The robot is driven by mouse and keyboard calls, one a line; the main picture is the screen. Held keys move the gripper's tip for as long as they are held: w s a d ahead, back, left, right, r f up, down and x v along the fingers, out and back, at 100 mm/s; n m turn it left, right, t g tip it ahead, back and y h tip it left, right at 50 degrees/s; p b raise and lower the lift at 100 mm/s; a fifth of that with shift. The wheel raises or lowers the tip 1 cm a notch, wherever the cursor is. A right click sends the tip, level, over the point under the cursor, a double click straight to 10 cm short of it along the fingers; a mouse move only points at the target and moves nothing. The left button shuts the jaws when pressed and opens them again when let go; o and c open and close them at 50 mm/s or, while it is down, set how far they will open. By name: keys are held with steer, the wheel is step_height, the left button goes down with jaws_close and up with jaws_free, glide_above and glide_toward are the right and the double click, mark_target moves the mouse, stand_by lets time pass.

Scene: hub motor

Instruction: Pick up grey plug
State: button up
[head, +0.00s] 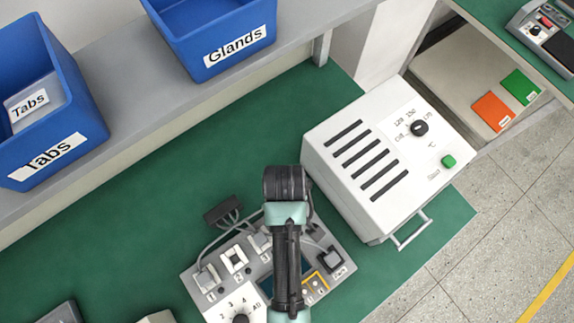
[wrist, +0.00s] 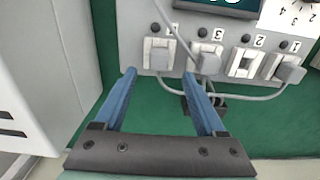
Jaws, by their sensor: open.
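Grey plugs with grey cables sit on a light grey socket panel. In the wrist view one plug (wrist: 289,72) is in socket 1 and another plug (wrist: 208,64) is at socket 3. Socket 2 (wrist: 243,63) looks empty; whether socket 4 (wrist: 159,57) holds a plug is unclear. In the head view the plug at socket 1 (head: 206,278) shows at the panel's left. My gripper (wrist: 159,75) is open and empty, its blue fingers apart, with their tips near socket 4 and short of socket 3. In the head view my arm hides the gripper and part of the panel.
A dark cable block (head: 222,210) lies behind the panel (head: 190,290). A white oven-like box (head: 385,150) stands close on the right. Blue bins labelled Tabs (head: 75,115) and Glands (head: 215,60) are on the shelf. The green bench (head: 130,225) is clear at left.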

steer(key=f, duration=0.2)
steer(key=f+p, duration=0.1)
steer(key=f, duration=0.2)
steer(key=shift+s+d, duration=0.15)
steer(key=shift+d, duration=0.05)
steer(key=shift+r, duration=0.1)
jaws_close()
